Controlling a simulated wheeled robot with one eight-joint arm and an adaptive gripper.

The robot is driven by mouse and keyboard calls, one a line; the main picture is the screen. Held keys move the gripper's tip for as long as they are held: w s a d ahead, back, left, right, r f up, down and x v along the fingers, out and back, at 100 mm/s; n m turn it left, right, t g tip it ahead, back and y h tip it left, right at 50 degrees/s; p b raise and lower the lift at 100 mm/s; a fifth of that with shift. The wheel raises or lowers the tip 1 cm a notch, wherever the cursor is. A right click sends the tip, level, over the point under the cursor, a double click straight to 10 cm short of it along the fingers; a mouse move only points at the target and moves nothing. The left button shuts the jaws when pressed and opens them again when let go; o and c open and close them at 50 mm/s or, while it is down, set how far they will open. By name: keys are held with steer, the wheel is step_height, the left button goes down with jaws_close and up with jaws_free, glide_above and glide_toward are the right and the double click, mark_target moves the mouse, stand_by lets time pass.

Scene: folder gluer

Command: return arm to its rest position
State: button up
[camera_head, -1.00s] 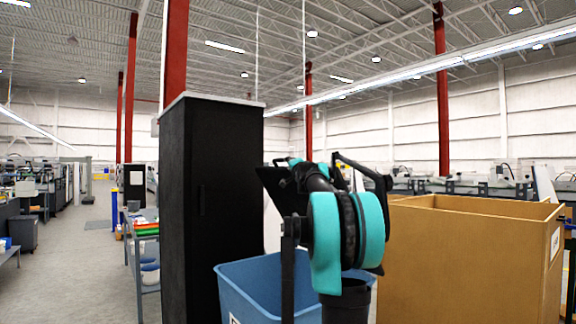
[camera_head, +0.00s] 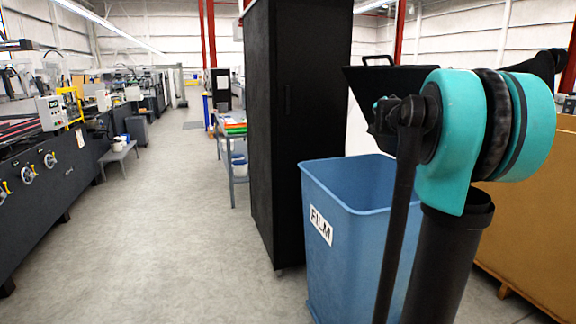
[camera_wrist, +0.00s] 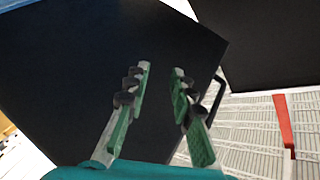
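My gripper (camera_wrist: 160,70) shows in the wrist view with its two green-padded fingers apart and nothing between them. A large dark panel (camera_wrist: 75,60) fills the view behind the fingers. In the head view my arm, with its teal and black joint, is bent up on the right; my gripper cannot be made out there. A black panel with a loop handle (camera_head: 378,62) shows behind the arm; whether it touches the arm cannot be told.
A blue bin labelled FILM (camera_head: 335,245) stands close behind my arm. A tall black cabinet (camera_head: 290,130) stands behind it to the left. A large brown box (camera_head: 530,220) is at right. The floor (camera_head: 170,240) is clear at left, beside a long machine (camera_head: 50,160).

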steer(key=s+a+f+n+g+y, duration=0.1)
steer(key=s+a+f+n+g, duration=0.25)
steer(key=s+f, duration=0.85)
steer(key=s+a+f+n+g+y, duration=0.1)
steer(key=s+a+f+n+g, duration=0.15)
steer(key=s+a+f, duration=0.95)
steer(key=s+a+f+n+g+y, duration=0.2)
steer(key=s+f+n+g, duration=0.3)
steer(key=s+f, duration=1.5)
step_height(320, 180, down, 3)
steer(key=shift+s+a+f+n+g+y, duration=0.25)
steer(key=shift+n+g+y, duration=0.2)
steer(key=shift+n, duration=0.35)
